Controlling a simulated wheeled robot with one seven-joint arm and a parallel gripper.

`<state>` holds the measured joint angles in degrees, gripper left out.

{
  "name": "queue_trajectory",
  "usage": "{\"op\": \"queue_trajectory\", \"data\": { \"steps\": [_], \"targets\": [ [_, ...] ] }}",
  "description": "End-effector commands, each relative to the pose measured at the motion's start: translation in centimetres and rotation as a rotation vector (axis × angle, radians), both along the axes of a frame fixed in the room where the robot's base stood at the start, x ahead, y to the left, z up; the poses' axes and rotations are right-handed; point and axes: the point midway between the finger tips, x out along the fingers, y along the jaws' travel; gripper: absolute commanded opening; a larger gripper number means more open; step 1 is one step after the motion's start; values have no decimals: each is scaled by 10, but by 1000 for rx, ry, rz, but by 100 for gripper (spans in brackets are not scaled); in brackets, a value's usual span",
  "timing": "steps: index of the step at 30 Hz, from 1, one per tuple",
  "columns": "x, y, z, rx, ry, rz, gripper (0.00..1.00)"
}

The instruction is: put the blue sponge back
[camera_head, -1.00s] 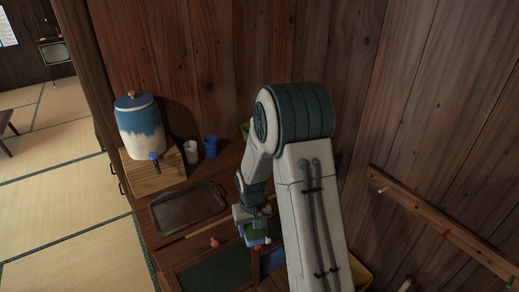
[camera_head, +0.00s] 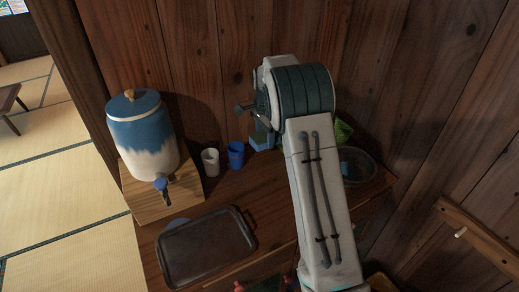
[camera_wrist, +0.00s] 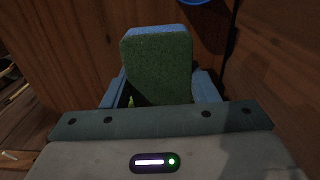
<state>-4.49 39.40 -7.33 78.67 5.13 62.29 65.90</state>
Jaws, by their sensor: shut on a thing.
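The blue sponge (camera_wrist: 157,62) stands upright between the fingers of my gripper (camera_wrist: 157,88) in the wrist view. Its green scouring face is towards the camera and its blue side shows along the top. In the head view the sponge (camera_head: 260,141) is a small blue patch at my gripper, near the back wall above the counter, right of the blue cup (camera_head: 236,155). My arm hides most of the gripper there. I cannot tell whether the sponge touches the counter.
A white cup (camera_head: 210,162) stands beside the blue cup. A blue-and-white dispenser (camera_head: 143,135) on a wooden stand and a dark tray (camera_head: 205,247) are at left. A dark round basin (camera_head: 372,172) and a green item (camera_head: 343,129) are right of my arm.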

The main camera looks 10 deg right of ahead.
Motion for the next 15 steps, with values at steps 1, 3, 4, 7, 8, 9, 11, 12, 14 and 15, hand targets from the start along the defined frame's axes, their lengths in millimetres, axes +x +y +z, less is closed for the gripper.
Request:
{"op": "queue_trajectory", "data": {
  "steps": [1,3,4,7,8,9,11,12,14,15],
  "targets": [
    [2,1,1,0,-1,-21,32],
    [4,1,-1,1,0,-39,32],
    [4,1,-5,1,2,-44,32],
    [3,1,-24,1,5,-49,32],
    [3,1,-29,1,5,-49,32],
    [4,1,-36,1,3,-48,32],
    [4,1,-46,1,2,-47,32],
    [4,1,-51,1,2,-46,32],
    [4,1,-55,1,2,-45,32],
    [4,1,-58,1,0,-45,32]
  ]
}}
